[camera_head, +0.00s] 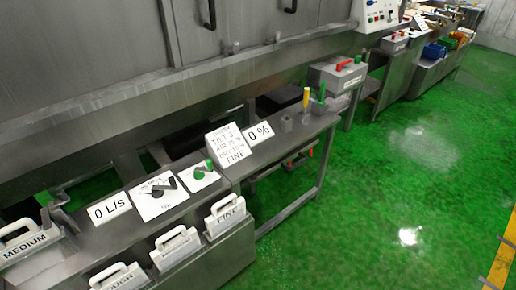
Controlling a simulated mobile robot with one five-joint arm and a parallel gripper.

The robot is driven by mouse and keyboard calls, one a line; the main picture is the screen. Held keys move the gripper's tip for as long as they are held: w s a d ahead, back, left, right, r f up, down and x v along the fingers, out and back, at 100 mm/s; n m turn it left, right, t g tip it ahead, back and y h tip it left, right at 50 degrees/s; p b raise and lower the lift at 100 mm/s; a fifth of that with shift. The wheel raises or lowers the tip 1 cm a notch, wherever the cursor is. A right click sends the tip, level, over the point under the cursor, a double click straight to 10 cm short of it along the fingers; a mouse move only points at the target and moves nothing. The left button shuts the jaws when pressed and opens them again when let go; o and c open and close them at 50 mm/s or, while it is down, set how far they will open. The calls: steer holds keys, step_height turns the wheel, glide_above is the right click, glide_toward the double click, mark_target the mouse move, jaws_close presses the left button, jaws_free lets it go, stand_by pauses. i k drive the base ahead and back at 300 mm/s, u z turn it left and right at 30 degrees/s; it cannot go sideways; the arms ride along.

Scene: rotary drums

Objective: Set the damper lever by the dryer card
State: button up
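A white card (227,145) with several printed lines stands tilted on the steel bench; I make out "TILT 3" and "FINE", and the middle lines are too small to read surely. A black lever (164,187) lies over a white plate beside a "0 L/s" sign (109,208). A green-knobbed lever (209,164) sits on a smaller white plate to its right. A yellow-handled lever (306,97) and a green-handled lever (322,91) stand upright further right. I cannot tell which one is the damper lever. My gripper is not in view.
A "0 %" sign (259,133) stands right of the card. Several white-handled plates, including "FINE" (225,214) and "MEDIUM" (30,240), line the bench front. A grey box with a red handle (340,72) stands beyond. The green floor (400,170) at right is clear.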

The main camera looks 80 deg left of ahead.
mark_target(157, 191)
steer(key=u, duration=4.65)
steer(key=i, duration=1.5)
